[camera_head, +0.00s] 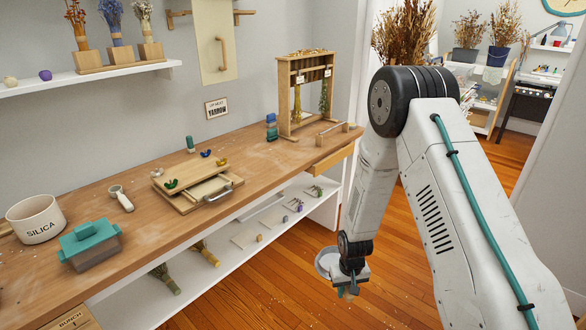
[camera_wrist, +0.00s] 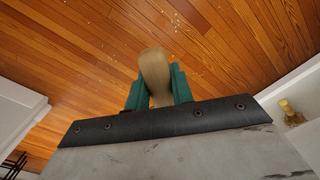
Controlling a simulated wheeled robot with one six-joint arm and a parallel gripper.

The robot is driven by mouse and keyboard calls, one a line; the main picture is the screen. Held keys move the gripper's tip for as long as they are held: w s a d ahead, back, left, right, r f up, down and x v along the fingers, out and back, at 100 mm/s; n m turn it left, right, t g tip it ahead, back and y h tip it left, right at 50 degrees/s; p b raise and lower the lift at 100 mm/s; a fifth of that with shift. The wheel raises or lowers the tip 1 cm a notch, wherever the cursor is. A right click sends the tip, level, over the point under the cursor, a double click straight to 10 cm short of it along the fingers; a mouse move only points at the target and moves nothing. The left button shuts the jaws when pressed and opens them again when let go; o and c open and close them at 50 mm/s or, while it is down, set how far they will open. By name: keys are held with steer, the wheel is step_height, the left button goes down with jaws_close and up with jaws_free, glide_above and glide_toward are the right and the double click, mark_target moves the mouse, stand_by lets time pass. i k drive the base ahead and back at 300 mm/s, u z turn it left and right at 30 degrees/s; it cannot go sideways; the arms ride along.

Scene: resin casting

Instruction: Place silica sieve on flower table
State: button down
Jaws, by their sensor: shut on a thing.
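In the head view my gripper (camera_head: 348,288) hangs low over the wooden floor, to the right of the long wooden table (camera_head: 255,155) and apart from it. A round, pale-rimmed thing that looks like the silica sieve (camera_head: 325,262) shows beside my gripper, partly hidden by the wrist. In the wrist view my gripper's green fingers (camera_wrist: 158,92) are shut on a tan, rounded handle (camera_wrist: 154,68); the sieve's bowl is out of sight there. I cannot tell for sure that this long table is the flower table.
The table holds a white SILICA tub (camera_head: 38,222), a teal-lidded box (camera_head: 90,245), a scoop (camera_head: 121,198), a wooden press (camera_head: 195,188) and a drying rack (camera_head: 302,92). A white lower shelf (camera_head: 245,228) carries flower bunches. The floor (camera_head: 270,290) around my gripper is open.

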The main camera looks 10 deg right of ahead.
mark_target(276, 156)
steer(key=z, duration=1.25)
steer(key=i, duration=2.5)
steer(key=u, duration=2.55)
steer(key=k, duration=0.4)
steer(key=u, duration=0.4)
